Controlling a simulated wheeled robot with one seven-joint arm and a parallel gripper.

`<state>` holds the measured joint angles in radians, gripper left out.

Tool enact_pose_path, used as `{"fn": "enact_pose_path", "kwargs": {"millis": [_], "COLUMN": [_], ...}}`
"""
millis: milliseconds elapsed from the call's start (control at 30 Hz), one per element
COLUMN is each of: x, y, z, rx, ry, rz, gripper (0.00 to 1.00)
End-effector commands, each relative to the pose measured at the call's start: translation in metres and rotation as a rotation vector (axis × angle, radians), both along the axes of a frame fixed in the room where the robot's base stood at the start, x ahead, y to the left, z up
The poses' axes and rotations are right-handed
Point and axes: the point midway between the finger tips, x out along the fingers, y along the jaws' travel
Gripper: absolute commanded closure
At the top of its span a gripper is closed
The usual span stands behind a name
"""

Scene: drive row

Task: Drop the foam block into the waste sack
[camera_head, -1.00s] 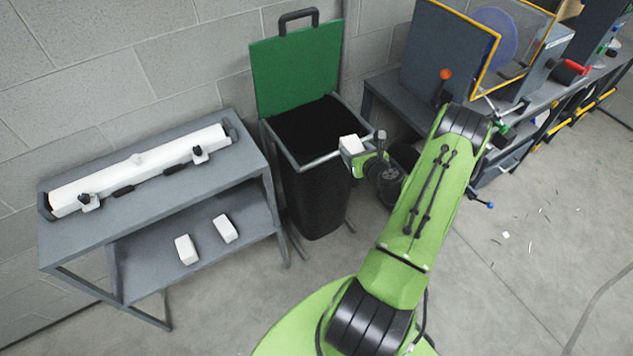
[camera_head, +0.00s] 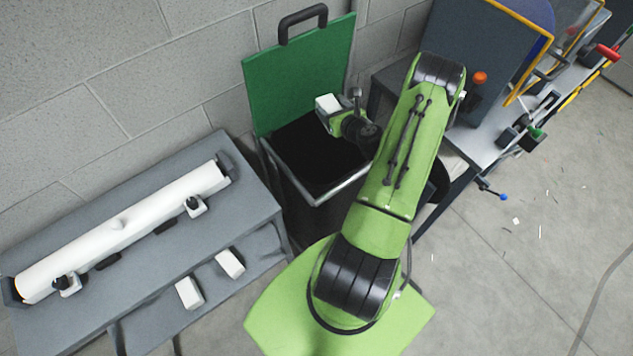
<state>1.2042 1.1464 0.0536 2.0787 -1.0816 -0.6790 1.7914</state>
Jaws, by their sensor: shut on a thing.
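The white foam block (camera_head: 328,103) is held at the end of my green arm. My gripper (camera_head: 336,112) is shut on it. The block shows over the opening of the black waste sack (camera_head: 307,155), near its back right side. The sack hangs in a metal frame with a green lid (camera_head: 300,75) standing open behind it. The inside of the sack is dark, and its bottom cannot be seen. My forearm hides part of the sack's right side.
A grey bench (camera_head: 120,245) on the left carries a long white roll (camera_head: 125,230). Two white blocks (camera_head: 190,292) (camera_head: 230,264) lie on its lower shelf. A workbench with machinery (camera_head: 490,140) stands at right. The floor at lower right is open, with small scraps.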

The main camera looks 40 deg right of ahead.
Motion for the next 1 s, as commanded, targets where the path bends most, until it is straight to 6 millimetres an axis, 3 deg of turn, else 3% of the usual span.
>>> {"fn": "enact_pose_path", "kwargs": {"millis": [167, 500, 800, 833, 1000], "x": [0.000, -0.001, 0.000, 0.000, 0.000], "y": [0.000, 0.000, 0.000, 0.000, 0.000], "z": [-0.009, -0.058, -0.060, -0.060, -0.060], "rx": [0.000, 0.000, 0.000, 0.000, 0.000], "ry": [0.001, 0.001, 0.000, 0.000, 0.000], "rz": [-0.001, 0.000, 0.000, 0.000, 0.000], "gripper": [0.67, 0.67, 0.67, 0.37, 0.11]}}
